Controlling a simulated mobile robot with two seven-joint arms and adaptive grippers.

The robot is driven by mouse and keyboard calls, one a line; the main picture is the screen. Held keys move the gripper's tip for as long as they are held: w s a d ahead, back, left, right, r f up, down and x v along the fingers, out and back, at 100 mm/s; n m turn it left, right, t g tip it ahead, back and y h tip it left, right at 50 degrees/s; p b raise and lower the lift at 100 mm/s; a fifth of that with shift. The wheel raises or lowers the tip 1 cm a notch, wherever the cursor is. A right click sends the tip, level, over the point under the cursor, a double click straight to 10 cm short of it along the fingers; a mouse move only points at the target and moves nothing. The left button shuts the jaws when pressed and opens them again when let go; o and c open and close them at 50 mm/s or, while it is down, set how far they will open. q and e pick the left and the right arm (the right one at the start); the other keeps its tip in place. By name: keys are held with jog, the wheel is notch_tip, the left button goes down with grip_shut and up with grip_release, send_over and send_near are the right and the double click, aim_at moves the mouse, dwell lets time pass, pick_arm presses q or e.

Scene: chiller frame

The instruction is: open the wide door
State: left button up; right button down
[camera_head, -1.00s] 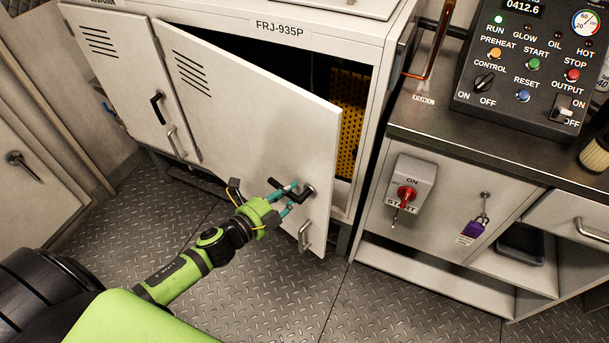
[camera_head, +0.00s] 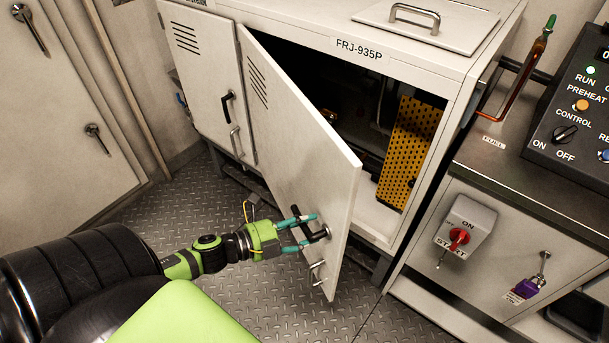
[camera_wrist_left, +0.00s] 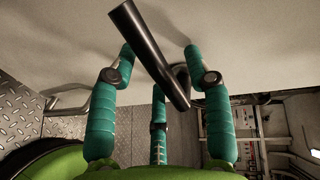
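The wide door (camera_head: 290,135) of the white FRJ-935P cabinet (camera_head: 310,32) stands partly open, swung out from its left edge. A black handle (camera_head: 316,235) is near its free lower corner. My left gripper (camera_head: 308,229) is at this handle, with teal fingers on both sides of it. In the left wrist view the black handle (camera_wrist_left: 152,58) runs diagonally between the spread fingers (camera_wrist_left: 160,75), with gaps beside it; their tips are close to the door face. I cannot tell whether they touch the door. My right gripper is not in view.
A yellow perforated panel (camera_head: 405,150) shows inside the dark cabinet. The narrower left door (camera_head: 205,65) is shut. A counter with a control box (camera_head: 570,120) and red switch (camera_head: 459,238) stands at the right. The patterned metal floor (camera_head: 290,310) in front of the door is clear.

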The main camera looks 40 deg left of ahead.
pick_arm(q)
jog(key=v, duration=1.2)
